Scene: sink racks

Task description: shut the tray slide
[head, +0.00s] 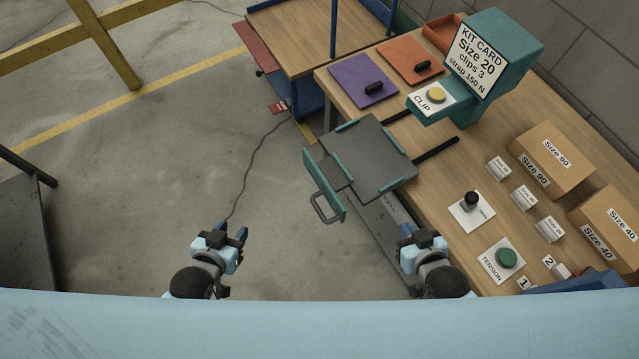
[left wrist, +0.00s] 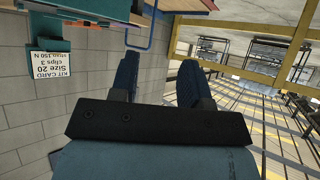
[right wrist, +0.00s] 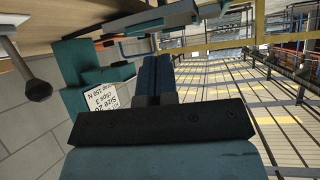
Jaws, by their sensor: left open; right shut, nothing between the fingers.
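The tray slide (head: 369,160) is a dark grey plate with teal corner guides. It juts out past the left edge of the workbench on black rails. Its teal front panel (head: 326,186) carries a grey loop handle (head: 325,209) and stands out over the floor. My left gripper (head: 243,231) is open and empty, over the floor to the left of the handle. It also shows in the left wrist view (left wrist: 160,82). My right gripper (head: 405,230) is shut and empty, near the bench's front edge, right of the handle; its closed fingers show in the right wrist view (right wrist: 156,78). Neither gripper touches the slide.
On the workbench (head: 440,185) stand a teal clip post (head: 500,60) with a kit card, a black knob (head: 470,199), a green tension button (head: 506,258) and cardboard boxes (head: 553,155). Purple (head: 362,80) and orange (head: 410,60) plates lie behind.

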